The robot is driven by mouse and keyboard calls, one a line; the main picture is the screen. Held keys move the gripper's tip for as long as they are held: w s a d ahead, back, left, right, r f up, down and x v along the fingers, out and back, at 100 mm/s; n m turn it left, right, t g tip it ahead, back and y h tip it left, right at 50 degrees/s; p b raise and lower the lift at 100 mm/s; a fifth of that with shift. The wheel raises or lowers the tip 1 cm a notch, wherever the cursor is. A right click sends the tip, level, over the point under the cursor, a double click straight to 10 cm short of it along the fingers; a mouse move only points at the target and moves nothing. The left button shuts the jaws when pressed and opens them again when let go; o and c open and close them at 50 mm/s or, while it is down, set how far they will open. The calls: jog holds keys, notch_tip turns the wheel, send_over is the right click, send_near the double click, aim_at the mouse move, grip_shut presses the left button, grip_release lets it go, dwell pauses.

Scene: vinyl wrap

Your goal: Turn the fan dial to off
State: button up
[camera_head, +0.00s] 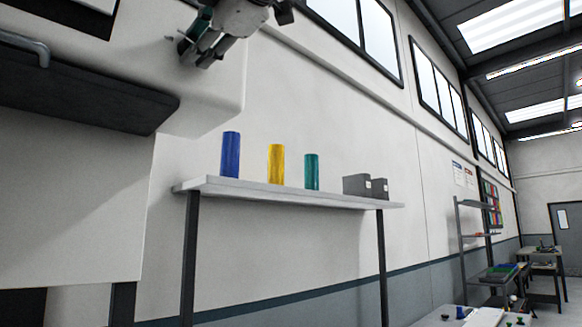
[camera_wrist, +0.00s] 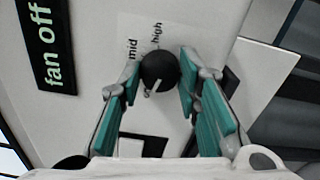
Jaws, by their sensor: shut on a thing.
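The fan dial (camera_wrist: 158,68) is a round black knob with a light pointer mark, in the middle of the wrist view. The mark points toward the lower left of that picture. My gripper (camera_wrist: 161,75) has its teal fingers on both sides of the dial and is shut on it. A black sign (camera_wrist: 47,45) with green letters reads "fan off". In the head view my gripper (camera_head: 192,50) is at the white machine housing, and the dial cannot be made out there.
The white housing (camera_head: 85,200) fills the left, with a dark ledge (camera_head: 80,95) jutting from it. A shelf (camera_head: 290,193) below holds blue (camera_head: 231,155), yellow (camera_head: 276,165) and teal (camera_head: 311,172) rolls and grey boxes (camera_head: 357,185).

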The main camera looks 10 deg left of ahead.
jog(key=o, duration=1.1)
jog(key=shift+o, duration=0.2)
jog(key=v, duration=1.2)
jog(key=shift+w, duration=0.1)
